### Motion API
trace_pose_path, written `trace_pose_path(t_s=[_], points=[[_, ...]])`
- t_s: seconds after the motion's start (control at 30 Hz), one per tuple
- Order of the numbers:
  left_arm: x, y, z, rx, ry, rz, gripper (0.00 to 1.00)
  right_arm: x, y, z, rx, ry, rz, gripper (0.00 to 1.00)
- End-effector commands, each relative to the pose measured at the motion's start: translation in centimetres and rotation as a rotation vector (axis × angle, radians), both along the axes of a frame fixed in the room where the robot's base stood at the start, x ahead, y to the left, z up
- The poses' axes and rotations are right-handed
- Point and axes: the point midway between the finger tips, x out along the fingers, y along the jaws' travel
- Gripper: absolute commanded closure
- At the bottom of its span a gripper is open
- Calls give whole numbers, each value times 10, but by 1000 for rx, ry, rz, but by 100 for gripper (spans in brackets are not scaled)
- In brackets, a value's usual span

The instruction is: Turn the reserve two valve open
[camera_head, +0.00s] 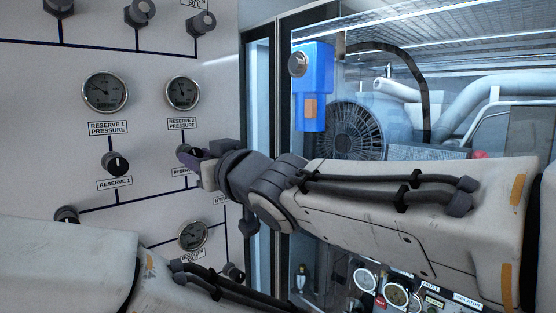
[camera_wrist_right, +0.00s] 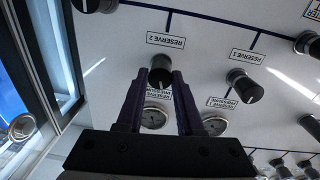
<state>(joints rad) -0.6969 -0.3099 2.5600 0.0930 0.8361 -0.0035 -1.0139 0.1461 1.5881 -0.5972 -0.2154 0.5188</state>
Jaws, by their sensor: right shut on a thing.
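The reserve two valve is a dark round knob (camera_wrist_right: 160,75) on the white panel, beside its RESERVE 2 label (camera_wrist_right: 166,40) in the right wrist view. In the head view its edge (camera_head: 184,149) shows beside my fingers, and most of it is hidden. My right gripper (camera_head: 190,158) reaches it from the right. In the wrist view its two purple fingers (camera_wrist_right: 159,82) stand on either side of the knob, shut on it. A pale mark shows on the knob, but its exact angle is hard to read. My left arm comes in low at the left; its gripper is out of view.
The RESERVE 1 knob (camera_head: 116,163) sits to the left at similar height. The RESERVE 2 gauge (camera_head: 182,93) is above the valve, the RESERVE 1 gauge (camera_head: 105,93) left of it. Another gauge (camera_head: 192,235) is below. A blue box (camera_head: 313,88) hangs right of the panel.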

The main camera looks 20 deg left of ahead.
Motion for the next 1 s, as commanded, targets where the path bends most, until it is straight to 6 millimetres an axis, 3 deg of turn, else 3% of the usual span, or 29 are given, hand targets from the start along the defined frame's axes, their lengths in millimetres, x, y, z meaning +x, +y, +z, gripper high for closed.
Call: trace_pose_path(t_s=[1.0], points=[[0,0,-26,0,0,4,50,1,0,-3,-372,-893,0,100]])
